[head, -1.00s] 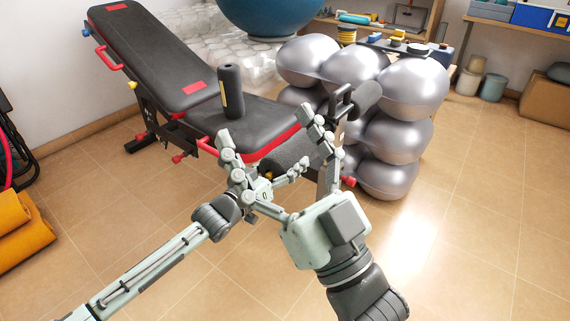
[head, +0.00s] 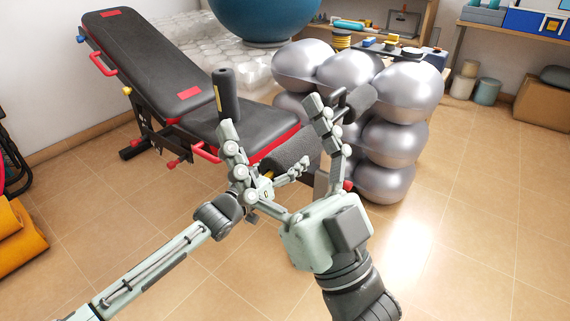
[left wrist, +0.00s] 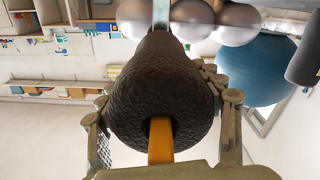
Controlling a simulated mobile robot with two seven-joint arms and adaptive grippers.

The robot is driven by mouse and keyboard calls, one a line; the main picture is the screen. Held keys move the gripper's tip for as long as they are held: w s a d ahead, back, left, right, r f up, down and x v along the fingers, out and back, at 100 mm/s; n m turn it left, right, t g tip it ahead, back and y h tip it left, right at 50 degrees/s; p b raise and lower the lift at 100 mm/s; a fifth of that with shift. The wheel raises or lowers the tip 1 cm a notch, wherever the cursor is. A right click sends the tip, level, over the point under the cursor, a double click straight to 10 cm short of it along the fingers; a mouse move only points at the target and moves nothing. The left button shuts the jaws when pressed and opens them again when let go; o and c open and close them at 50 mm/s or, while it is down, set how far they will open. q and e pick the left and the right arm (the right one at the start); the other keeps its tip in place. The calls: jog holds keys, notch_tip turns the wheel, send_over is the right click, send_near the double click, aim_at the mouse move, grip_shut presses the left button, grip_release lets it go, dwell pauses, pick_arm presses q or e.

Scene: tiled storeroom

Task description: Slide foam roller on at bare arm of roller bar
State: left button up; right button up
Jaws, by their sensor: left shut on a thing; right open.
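The foam roller (head: 293,149) is a dark grey textured cylinder, tilted in front of the bench seat. My left gripper (head: 284,174) is shut on it. In the left wrist view the roller (left wrist: 155,90) faces the camera end-on, with fingers on both sides and an orange-yellow strip in its bore. The roller bar (head: 347,108) is dark and stands at the bench's front end.
A black bench (head: 150,65) with red trim stands behind. A dark cylinder (head: 227,92) with a yellow stripe stands on its seat. Silver balls (head: 405,90) are stacked right of the roller bar. A blue ball (head: 262,18) is behind.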

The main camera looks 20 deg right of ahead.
pick_arm(q)
jog(key=shift+w+d, duration=0.1)
jog(key=shift+d, duration=0.1)
pick_arm(e)
jog(key=shift+s+d+r, duration=0.1)
jog(key=shift+s+r, duration=0.05)
pick_arm(q)
jog(key=shift+w+d, duration=0.1)
jog(key=o, duration=1.3)
pick_arm(e)
jog(key=shift+s+d+r+t, duration=0.1)
jog(key=shift+s+r+t, duration=0.1)
jog(key=shift+t, duration=0.2)
pick_arm(q)
jog(key=v, duration=1.2)
